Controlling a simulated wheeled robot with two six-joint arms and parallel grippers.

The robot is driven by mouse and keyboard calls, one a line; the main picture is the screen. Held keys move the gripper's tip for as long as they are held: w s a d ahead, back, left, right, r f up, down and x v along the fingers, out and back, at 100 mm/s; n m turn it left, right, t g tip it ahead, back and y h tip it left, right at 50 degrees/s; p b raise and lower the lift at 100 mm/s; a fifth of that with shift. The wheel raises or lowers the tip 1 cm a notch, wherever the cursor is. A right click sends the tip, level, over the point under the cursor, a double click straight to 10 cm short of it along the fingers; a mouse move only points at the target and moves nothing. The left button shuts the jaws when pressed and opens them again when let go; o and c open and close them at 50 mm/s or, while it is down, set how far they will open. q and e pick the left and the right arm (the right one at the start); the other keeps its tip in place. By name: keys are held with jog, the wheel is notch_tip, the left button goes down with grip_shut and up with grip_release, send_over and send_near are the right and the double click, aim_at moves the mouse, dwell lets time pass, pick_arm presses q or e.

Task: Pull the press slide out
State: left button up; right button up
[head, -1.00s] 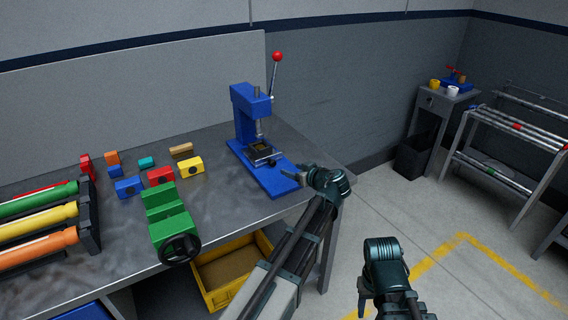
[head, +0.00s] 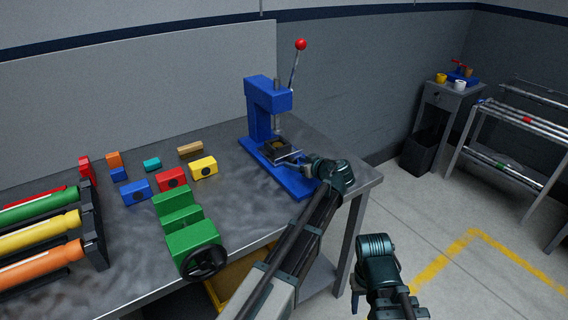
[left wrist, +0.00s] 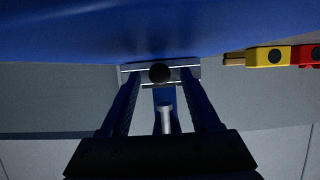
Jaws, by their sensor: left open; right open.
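The blue press (head: 268,100) with a red-balled lever stands near the right end of the metal bench. Its press slide (head: 284,157) is a small metal plate low at the press's front. In the left wrist view the slide (left wrist: 187,74) shows its end face with a round dark knob (left wrist: 159,73). My left gripper (head: 306,165) is just in front of the slide, over the blue base. Its open fingers (left wrist: 160,85) reach toward the slide, with the knob between them; contact is unclear. My right gripper (head: 376,247) is away from the bench, over the floor, fingertips hard to make out.
A green vise (head: 185,232) and several coloured blocks (head: 171,178) lie left of the press. Coloured rolls (head: 40,237) sit in a rack at far left. A yellow bin (head: 226,283) is under the bench.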

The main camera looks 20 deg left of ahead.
pick_arm(q)
jog(key=shift+w+a+f, duration=0.15)
jog(key=shift+w+a, duration=0.1)
grip_shut()
dwell(1.4)
